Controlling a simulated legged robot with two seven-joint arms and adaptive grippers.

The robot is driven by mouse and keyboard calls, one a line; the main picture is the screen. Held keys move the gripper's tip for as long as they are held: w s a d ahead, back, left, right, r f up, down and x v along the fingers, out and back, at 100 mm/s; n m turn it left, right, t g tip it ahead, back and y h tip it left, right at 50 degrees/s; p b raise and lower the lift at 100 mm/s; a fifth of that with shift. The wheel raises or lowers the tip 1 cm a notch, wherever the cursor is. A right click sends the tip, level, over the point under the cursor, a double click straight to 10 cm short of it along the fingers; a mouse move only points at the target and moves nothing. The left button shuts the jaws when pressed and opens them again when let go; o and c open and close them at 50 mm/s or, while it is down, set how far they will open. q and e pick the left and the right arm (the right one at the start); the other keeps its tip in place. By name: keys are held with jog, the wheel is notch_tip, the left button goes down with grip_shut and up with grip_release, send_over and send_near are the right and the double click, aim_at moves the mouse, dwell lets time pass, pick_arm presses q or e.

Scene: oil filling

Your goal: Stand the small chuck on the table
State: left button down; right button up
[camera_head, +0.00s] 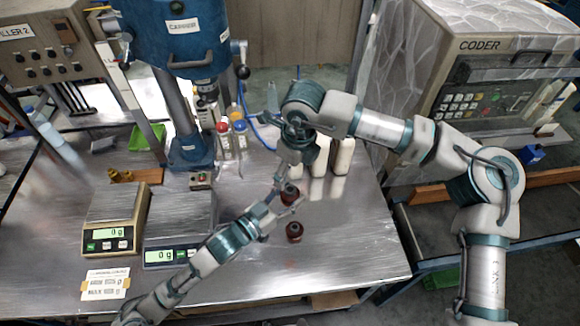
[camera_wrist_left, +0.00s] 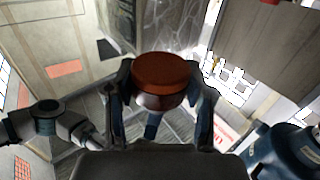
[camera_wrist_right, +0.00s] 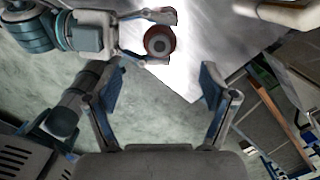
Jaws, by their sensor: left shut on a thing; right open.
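My left gripper (camera_head: 287,197) is shut on the small chuck (camera_head: 290,191), a dark red round piece, and holds it over the table (camera_head: 345,255). In the left wrist view the chuck's flat red-brown end (camera_wrist_left: 162,72) shows between the fingers. The right wrist view shows the chuck's round end (camera_wrist_right: 159,42) with a dark centre, between the left fingertips.
Two scales (camera_head: 115,205) are at the left. The table's front right is clear. My right arm crosses above the right edge.

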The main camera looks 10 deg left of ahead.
aim_at(288, 188)
pick_arm(q)
jog(key=shift+a, duration=0.1)
pick_arm(e)
jog(key=f, duration=0.3)
jog(key=a+f, duration=0.1)
jog(key=f, duration=0.7)
jog(key=shift+w+a+f, duration=0.15)
jog(key=shift+w+a, duration=0.1)
jog(key=shift+w, duration=0.05)
jog(key=c, duration=1.4)
pick_arm(q)
jog(key=shift+c, duration=1.7)
grip_release()
pick_arm(e)
jog(key=shift+o, duration=0.2)
